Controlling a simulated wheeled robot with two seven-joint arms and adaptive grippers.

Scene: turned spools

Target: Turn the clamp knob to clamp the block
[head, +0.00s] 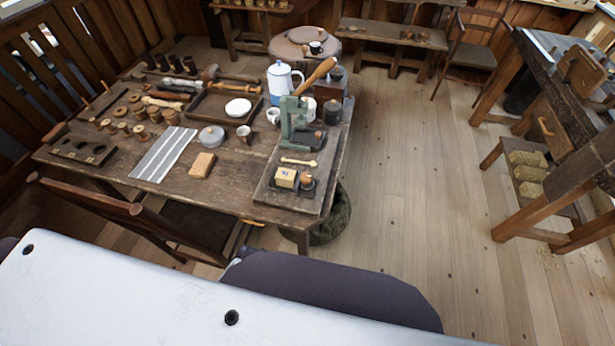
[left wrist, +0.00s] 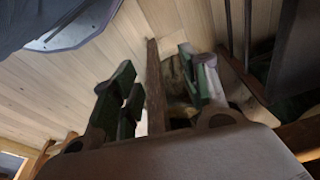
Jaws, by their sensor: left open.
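A small yellowish block (head: 286,177) sits on the dark wooden board (head: 268,195) at the table's front right corner. Right beside it is a small dark fitting with a wooden knob-like top (head: 306,179); whether this is the clamp knob, and whether it touches the block, is too small to tell. A green hand press (head: 291,122) with a long wooden handle stands behind them. My left gripper (left wrist: 160,90) is open in the left wrist view, its two green-tipped fingers apart with nothing held between them. Neither gripper shows in the head view.
The table (head: 240,202) carries a striped cloth (head: 164,154), a tan block (head: 202,165), a lidded grey tin (head: 212,137), a blue-white pot (head: 282,80) and several spools. A chair (head: 130,212) stands at its front. Floor to the right (head: 420,200) is clear up to a workbench.

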